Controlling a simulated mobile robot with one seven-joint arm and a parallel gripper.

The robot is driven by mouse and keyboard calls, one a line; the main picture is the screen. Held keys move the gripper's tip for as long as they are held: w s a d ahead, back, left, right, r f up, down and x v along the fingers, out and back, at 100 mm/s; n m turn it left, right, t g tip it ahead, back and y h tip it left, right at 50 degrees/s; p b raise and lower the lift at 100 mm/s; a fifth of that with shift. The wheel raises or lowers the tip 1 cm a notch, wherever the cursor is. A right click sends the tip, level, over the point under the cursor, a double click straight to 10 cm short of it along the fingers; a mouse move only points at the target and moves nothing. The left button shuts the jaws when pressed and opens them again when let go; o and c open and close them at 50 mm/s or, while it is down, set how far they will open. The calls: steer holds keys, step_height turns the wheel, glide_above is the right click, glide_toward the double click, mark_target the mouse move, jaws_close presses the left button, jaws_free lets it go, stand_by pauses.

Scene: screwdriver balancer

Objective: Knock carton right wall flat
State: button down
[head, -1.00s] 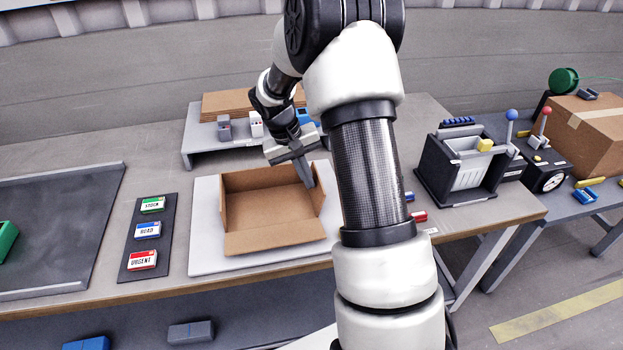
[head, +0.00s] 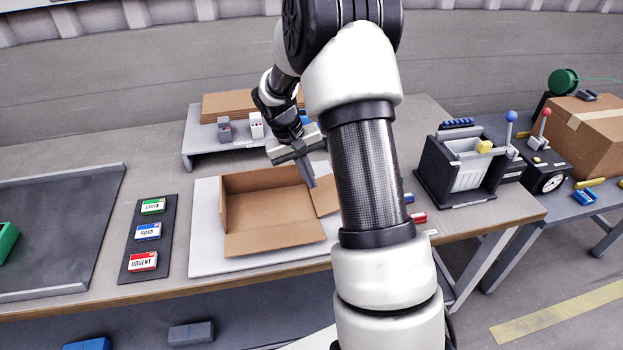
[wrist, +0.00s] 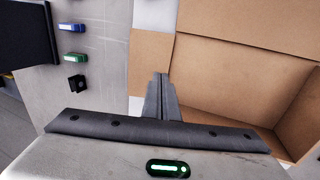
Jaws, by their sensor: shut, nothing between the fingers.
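The open brown carton (head: 265,205) sits on a white board (head: 205,215). Its right wall (head: 327,203) leans outward and looks flat or nearly flat; my arm hides part of it in the head view. The wrist view shows this wall as a brown panel (wrist: 145,50) spread outward from the carton floor. The back wall (head: 262,180) and left wall stand upright. The front wall (head: 275,237) is folded outward. My gripper (head: 312,184) is shut and empty, its fingertips (wrist: 160,76) over the right wall near its fold. I cannot tell if they touch it.
A grey shelf (head: 190,150) with flat cardboard stands behind the carton. A dark label strip (head: 130,265) lies to the left. A black lever box (head: 440,175) stands to the right. Small blue and green items (wrist: 72,57) lie beyond the right wall.

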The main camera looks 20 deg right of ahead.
step_height(320, 180, up, 6)
steer(key=p, duration=0.3)
steer(key=shift+p, duration=0.35)
steer(key=shift+r, duration=0.15)
stand_by(1.3)
